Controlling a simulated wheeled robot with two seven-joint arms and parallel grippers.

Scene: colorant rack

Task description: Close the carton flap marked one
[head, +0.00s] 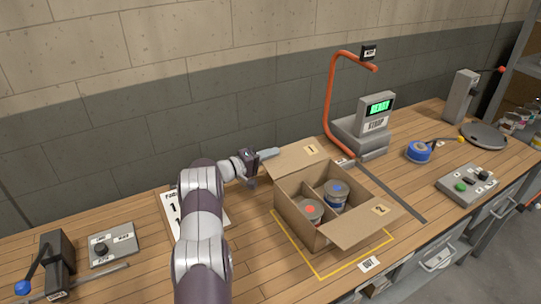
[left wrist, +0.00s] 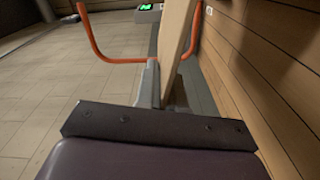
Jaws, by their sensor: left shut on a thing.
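The open cardboard carton (head: 285,207) stands on the table inside a yellow outline. Its flap marked one (head: 290,158) is folded outward at the far side, with its label facing up. The flap marked two (head: 355,222) is folded outward at the near right. My left gripper (head: 270,154) is at the left edge of flap one and shut on it. In the left wrist view the tan flap (left wrist: 175,45) stands between the gripper fingers (left wrist: 158,82). My right gripper is not in view.
A red-dotted can (head: 309,211) and a blue-dotted can (head: 336,193) sit in the carton, separated by a divider. An orange bent post (head: 331,105) and a scale with a green display (head: 376,113) stand behind. A white sheet (head: 172,213) lies left, partly behind my arm.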

